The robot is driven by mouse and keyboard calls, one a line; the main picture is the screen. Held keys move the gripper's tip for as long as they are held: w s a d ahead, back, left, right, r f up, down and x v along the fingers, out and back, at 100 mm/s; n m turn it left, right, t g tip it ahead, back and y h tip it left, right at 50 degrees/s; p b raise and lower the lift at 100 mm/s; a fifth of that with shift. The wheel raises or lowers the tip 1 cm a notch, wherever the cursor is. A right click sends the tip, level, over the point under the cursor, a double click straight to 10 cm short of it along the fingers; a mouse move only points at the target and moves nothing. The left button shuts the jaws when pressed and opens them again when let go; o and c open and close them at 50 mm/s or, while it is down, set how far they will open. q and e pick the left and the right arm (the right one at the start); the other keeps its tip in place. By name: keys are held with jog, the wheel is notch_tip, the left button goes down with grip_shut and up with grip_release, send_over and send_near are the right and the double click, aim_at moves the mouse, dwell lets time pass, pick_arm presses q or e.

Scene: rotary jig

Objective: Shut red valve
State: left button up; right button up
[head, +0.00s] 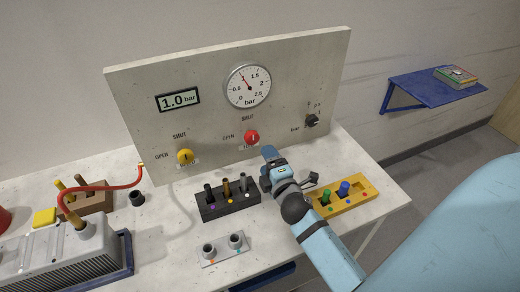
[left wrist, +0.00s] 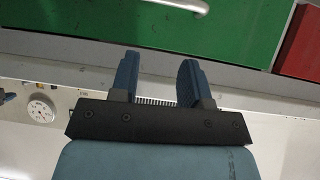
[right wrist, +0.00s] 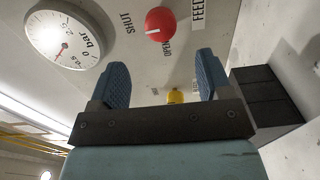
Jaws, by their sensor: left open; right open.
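The red valve knob (head: 252,137) is on the upright grey panel, under a SHUT label and right of an OPEN label. It also shows in the right wrist view (right wrist: 160,24), with a short white mark on its face; I cannot tell surely which label that mark faces. My right gripper (head: 270,155) is open and empty, just below and right of the knob. In the right wrist view its fingers (right wrist: 161,66) are apart and the knob lies beyond the tips, untouched. My left gripper (left wrist: 158,68) is open and empty, away from the panel.
A black block (head: 228,206) and a yellow tray (head: 365,188) stand on the bench near my right arm.

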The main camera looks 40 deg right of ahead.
pick_arm(q)
jog(key=shift+f, duration=0.3)
pick_arm(e)
jog(key=shift+v, duration=1.55)
